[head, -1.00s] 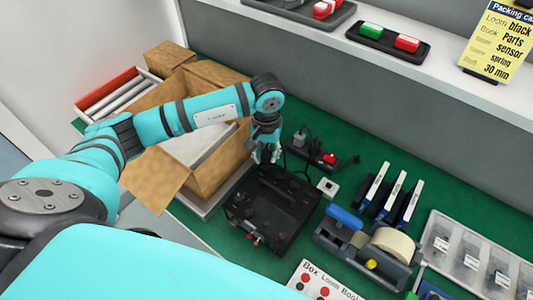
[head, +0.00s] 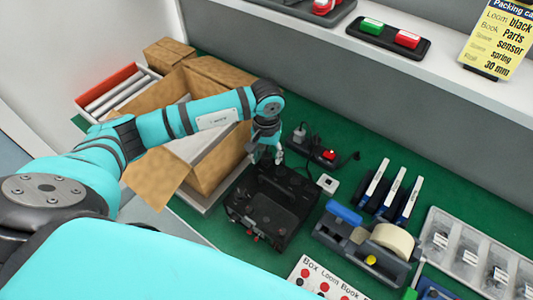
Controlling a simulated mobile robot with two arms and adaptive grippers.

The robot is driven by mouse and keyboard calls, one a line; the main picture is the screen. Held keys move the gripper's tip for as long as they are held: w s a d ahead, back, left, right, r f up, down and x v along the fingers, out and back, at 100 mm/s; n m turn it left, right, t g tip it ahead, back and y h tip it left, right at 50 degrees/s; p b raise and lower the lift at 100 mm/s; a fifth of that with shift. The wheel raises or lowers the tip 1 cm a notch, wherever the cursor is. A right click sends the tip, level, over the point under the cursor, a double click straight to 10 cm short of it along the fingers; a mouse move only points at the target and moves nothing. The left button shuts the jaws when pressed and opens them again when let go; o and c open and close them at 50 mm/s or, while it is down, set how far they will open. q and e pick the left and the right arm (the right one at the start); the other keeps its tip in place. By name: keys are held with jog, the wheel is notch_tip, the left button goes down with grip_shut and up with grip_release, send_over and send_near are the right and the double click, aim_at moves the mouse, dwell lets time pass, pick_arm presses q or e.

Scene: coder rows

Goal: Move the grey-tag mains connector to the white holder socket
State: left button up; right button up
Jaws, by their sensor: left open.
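A small grey plug-like piece (head: 300,133) stands upright at the left end of a black power strip (head: 316,148); it looks like the mains connector, but its tag is too small to make out. A small white square block with a dark centre (head: 327,184), likely the white holder socket, lies on the green mat just right of the black device. My right gripper is not in view.
An open cardboard box (head: 216,165) stands on the left under my arm. A tape dispenser (head: 340,238), dark upright cases (head: 372,185) and a clear parts tray (head: 440,238) are on the right.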

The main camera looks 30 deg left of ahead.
aim_at(267, 153)
pick_arm(q)
jog(key=shift+r, duration=0.2)
jog(key=shift+w+r+p, duration=0.1)
jog(key=shift+r+p, duration=0.2)
notch_tip(267, 153, up, 12)
jog(key=b, duration=0.3)
jog(key=shift+f, duration=0.2)
jog(key=shift+f, duration=0.1)
